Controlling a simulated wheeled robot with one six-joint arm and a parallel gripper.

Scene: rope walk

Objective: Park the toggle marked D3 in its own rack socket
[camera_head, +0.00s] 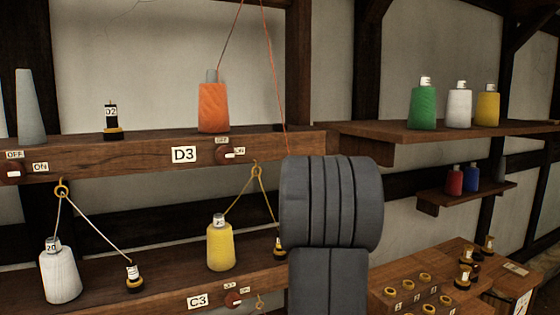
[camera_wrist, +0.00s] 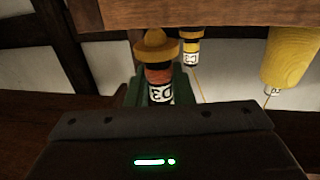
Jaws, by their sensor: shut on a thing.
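The toggle marked D3 (camera_wrist: 160,75) is in my gripper (camera_wrist: 160,88) in the wrist view, between two dark green fingers. It has a yellow flanged end, a dark body with an orange band and a white label. The wrist view looks upside down. In the head view my grey arm hides the gripper and toggle. An orange thread runs from the orange cone (camera_head: 213,108) up out of view and down behind my arm. The wooden rack (camera_head: 440,256) with several brass-ringed sockets is at the lower right; small labels there are unreadable.
Several dark toggles (camera_head: 465,268) stand at the rack's right. A yellow cone (camera_head: 220,247) stands on the lower shelf, with another toggle (camera_wrist: 190,50) close to the held one. The D3 switch (camera_head: 229,155) is on the upper shelf edge. Green, white and yellow cones stand at right.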

